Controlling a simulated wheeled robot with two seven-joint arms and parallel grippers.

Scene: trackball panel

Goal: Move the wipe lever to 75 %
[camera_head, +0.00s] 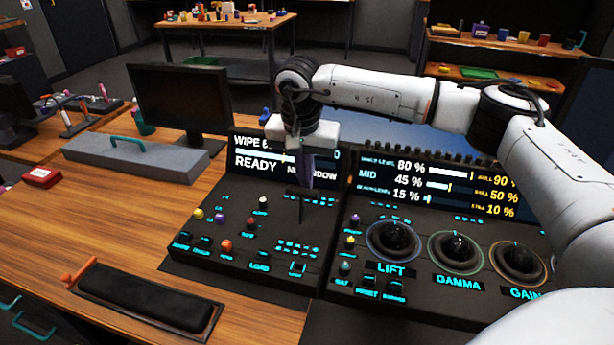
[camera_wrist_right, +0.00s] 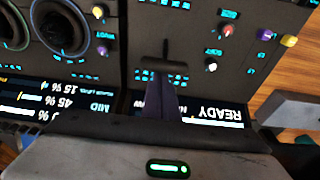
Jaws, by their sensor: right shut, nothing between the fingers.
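The wipe lever (camera_head: 302,193) is a dark T-shaped bar on the left panel, below its screen. In the right wrist view, the lever's crossbar (camera_wrist_right: 165,66) lies across a dark slot. My right gripper (camera_head: 305,184) is shut and empty, pointing down at the lever from its screen side. In the right wrist view, its dark purple fingertips (camera_wrist_right: 161,80) meet the crossbar's edge; I cannot tell whether they touch. The wipe screen (camera_head: 257,160) shows "WIPE" with a partly hidden number, a bar, and "READY". My left gripper is not in view.
The trackball panel (camera_head: 345,283) with LIFT, GAMMA and GAIN balls stands at the right. Coloured knobs and buttons, including a red knob (camera_head: 226,246), surround the lever's left side. A black padded rest (camera_head: 146,297) lies in front.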

